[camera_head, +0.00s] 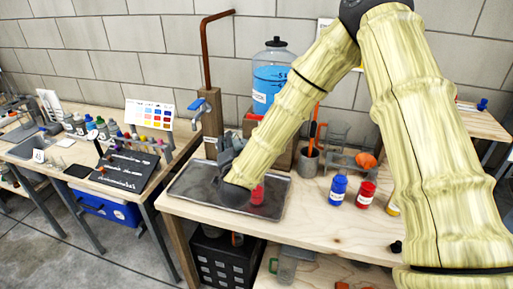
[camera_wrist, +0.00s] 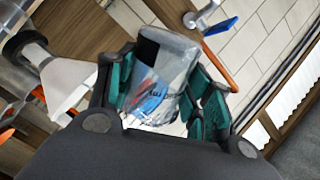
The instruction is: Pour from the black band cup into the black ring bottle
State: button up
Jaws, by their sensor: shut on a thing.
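My gripper (camera_wrist: 165,90) is shut on a clear cup (camera_wrist: 172,62) with a black patch on its side, held between the teal finger pads in the wrist view. The inside looks bluish and reddish; I cannot tell contents from background seen through it. A whitish cone-shaped vessel with a black ring, likely the black ring bottle (camera_wrist: 68,78), is left of the cup and apart from it. In the head view my gripper (camera_head: 230,160) is over the grey tray (camera_head: 180,197), mostly hidden by my arm; the cup and bottle are not clearly seen there.
A tap with a blue lever (camera_head: 197,103) and a copper pipe (camera_head: 205,50) stand behind the tray. A red object (camera_head: 257,194) is close beside my arm. Blue (camera_head: 338,190) and red (camera_head: 366,195) jars stand to the right. A blue water jug (camera_head: 270,82) is behind.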

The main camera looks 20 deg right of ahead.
jog(key=shift+r+m, duration=0.55)
jog(key=shift+m, duration=0.25)
dwell(2.0)
jog(key=shift+d+r+m, duration=0.15)
jog(key=shift+d+m, duration=0.2)
jog(key=shift+m, duration=0.05)
dwell(0.8)
jog(key=shift+a+n+p, duration=0.35)
jog(key=shift+n+p, duration=0.05)
jog(key=shift+a+f+n+b, duration=0.15)
jog(key=shift+f+n+b, duration=0.35)
jog(key=shift+f+n, duration=0.5)
jog(key=shift+n, duration=0.3)
